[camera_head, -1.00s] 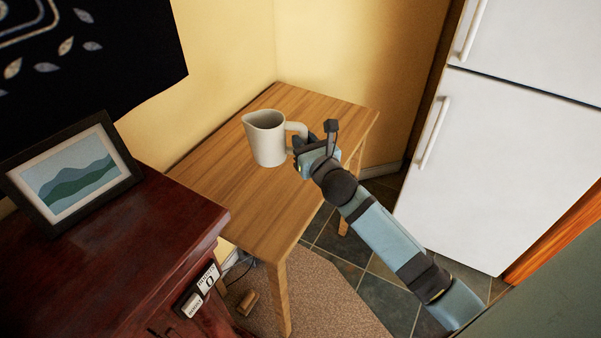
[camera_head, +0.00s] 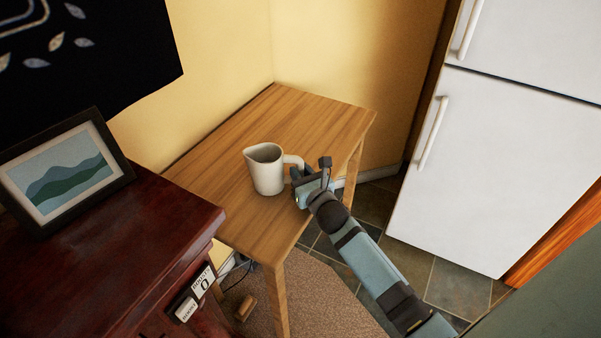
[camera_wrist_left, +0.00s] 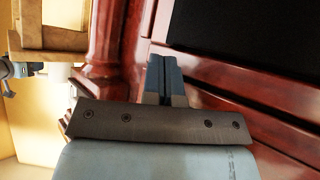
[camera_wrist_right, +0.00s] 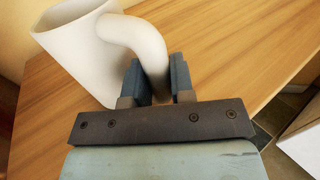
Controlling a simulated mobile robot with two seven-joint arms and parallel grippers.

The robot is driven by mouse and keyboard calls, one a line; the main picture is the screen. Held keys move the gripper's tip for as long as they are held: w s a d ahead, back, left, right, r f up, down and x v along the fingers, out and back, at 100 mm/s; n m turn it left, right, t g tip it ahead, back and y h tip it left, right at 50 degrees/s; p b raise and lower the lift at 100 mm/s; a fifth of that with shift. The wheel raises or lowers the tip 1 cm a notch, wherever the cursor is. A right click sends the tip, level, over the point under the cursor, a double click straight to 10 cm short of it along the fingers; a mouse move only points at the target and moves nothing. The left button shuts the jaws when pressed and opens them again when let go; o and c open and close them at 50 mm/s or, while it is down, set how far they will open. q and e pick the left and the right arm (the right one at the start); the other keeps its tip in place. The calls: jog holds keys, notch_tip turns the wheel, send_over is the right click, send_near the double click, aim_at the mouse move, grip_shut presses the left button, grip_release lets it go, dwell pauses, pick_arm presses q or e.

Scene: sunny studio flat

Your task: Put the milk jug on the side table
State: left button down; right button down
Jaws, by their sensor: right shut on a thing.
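The white milk jug (camera_head: 266,170) is upright over the wooden side table (camera_head: 230,180), near the middle of its top. I cannot tell whether its base touches the wood. My right gripper (camera_head: 298,177) comes from the right and is shut on the jug's handle. In the right wrist view, the handle of the jug (camera_wrist_right: 82,50) runs down between the fingers of the right gripper (camera_wrist_right: 155,85). My left gripper (camera_wrist_left: 165,82) shows only in the left wrist view, its fingers together and empty, close to dark red wood.
A dark red cabinet (camera_head: 110,255) with a framed picture (camera_head: 62,178) stands at the left front. A white fridge (camera_head: 500,170) stands at the right. Yellow walls close off the table's back. The tabletop around the jug is clear.

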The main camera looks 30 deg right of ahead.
jog(key=shift+f, duration=0.15)
jog(key=c, duration=1)
grip_release()
